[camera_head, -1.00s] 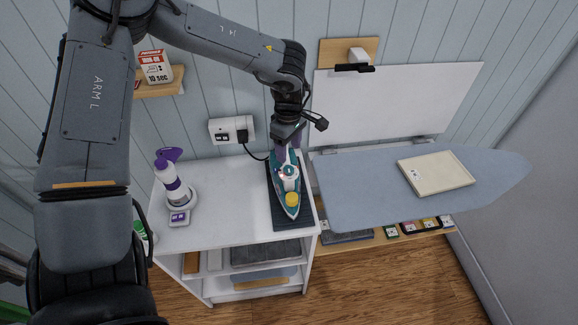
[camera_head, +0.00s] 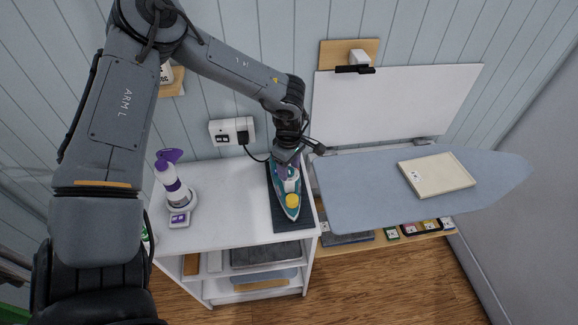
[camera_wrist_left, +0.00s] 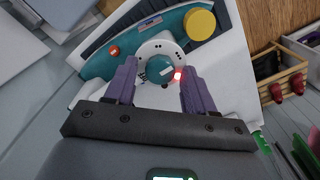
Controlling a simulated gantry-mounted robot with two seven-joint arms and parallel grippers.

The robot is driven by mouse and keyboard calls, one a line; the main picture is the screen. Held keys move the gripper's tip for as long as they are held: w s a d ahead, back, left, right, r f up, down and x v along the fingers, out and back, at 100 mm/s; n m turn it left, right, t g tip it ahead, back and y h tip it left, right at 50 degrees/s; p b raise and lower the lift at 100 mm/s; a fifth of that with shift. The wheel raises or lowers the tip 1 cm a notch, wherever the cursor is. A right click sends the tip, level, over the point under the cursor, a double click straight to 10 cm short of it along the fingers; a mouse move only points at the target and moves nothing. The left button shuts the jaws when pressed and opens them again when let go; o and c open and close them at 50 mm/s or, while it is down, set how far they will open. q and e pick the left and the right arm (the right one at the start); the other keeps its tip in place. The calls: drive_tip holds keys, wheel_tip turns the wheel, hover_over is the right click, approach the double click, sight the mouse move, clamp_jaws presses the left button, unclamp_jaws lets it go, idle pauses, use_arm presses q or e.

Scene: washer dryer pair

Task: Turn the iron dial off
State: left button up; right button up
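The teal and white iron (camera_head: 288,203) lies on a dark ribbed mat (camera_head: 296,223) on the white cabinet top, its yellow round cap toward the front. In the left wrist view, the iron's teal dial (camera_wrist_left: 159,69) with a white pointer mark sits in a white ring, and a red light (camera_wrist_left: 178,75) glows beside it. My left gripper (camera_head: 287,163) is over the back part of the iron. Its purple fingers (camera_wrist_left: 161,82) are spread, one on each side of the dial, with gaps visible; contact cannot be told. My right gripper is not in view.
A purple-topped spray bottle (camera_head: 172,180) stands left on the cabinet top (camera_head: 230,200). A wall outlet (camera_head: 231,131) with a plugged cord is behind. The ironing board (camera_head: 350,190), holding a cream flat item (camera_head: 436,174), is close on the right.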

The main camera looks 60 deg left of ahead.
use_arm(q)
drive_tip(key=c, duration=0.8)
drive_tip(key=shift+c, duration=0.2)
